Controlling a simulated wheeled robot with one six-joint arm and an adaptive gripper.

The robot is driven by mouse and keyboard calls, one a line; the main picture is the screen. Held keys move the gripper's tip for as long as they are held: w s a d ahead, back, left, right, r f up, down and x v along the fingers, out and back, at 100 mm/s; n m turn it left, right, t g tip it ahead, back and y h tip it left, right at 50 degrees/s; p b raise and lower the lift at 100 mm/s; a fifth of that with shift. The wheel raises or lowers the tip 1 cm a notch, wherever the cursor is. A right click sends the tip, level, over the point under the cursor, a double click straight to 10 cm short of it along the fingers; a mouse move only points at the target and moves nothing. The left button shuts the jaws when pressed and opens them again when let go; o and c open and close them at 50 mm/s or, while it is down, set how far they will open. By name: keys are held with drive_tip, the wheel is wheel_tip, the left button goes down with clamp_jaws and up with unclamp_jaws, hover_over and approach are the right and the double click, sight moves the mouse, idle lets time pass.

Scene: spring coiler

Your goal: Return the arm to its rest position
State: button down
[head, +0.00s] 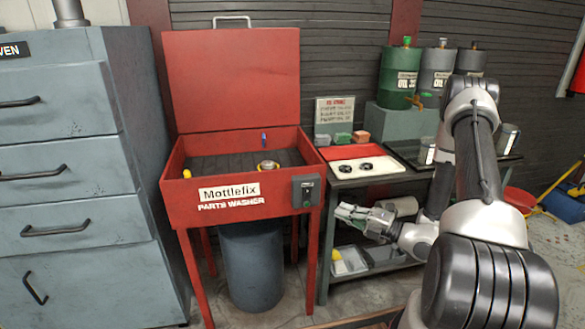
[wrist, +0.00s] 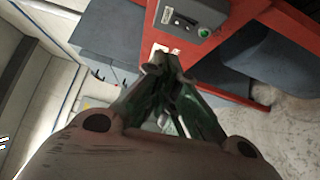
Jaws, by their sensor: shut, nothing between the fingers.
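My arm (head: 465,230) rises at the right of the head view and bends back down at its upper joint. My gripper (head: 347,212) is in front of the bench beside the red parts washer, pointing left toward the washer's right front leg. In the wrist view my gripper (wrist: 165,68) has its fingers together at the tips, with nothing visible between them. No object hangs from it.
The red parts washer (head: 185,213) stands left of my gripper with its lid up; its control box (head: 306,190) is on the front right. A grey drawer cabinet (head: 75,190) is at the left. A red basin (head: 520,199) is at the right.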

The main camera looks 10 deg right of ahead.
drive_tip(key=s+a+f+n+g+y, duration=0.25)
drive_tip(key=s+n+g, duration=0.45)
drive_tip(key=s+n, duration=0.35)
drive_tip(key=s+d+r+n+g+h, duration=0.15)
drive_tip(key=s+r+n+g, duration=0.3)
drive_tip(key=n, duration=0.45)
drive_tip(key=s+d+r+n+g+h, duration=0.1)
drive_tip(key=s+r+n+g+h, duration=0.2)
drive_tip(key=s+n+g, duration=0.4)
drive_tip(key=s+d+r+n+t+h, duration=0.2)
drive_tip(key=d+r+n+t+h, duration=0.1)
drive_tip(key=d+r+n+h, duration=0.8)
drive_tip(key=a+r+n+t, duration=0.5)
drive_tip(key=r+n+t, duration=0.2)
drive_tip(key=r, duration=0.5)
drive_tip(key=shift+s, duration=0.25)
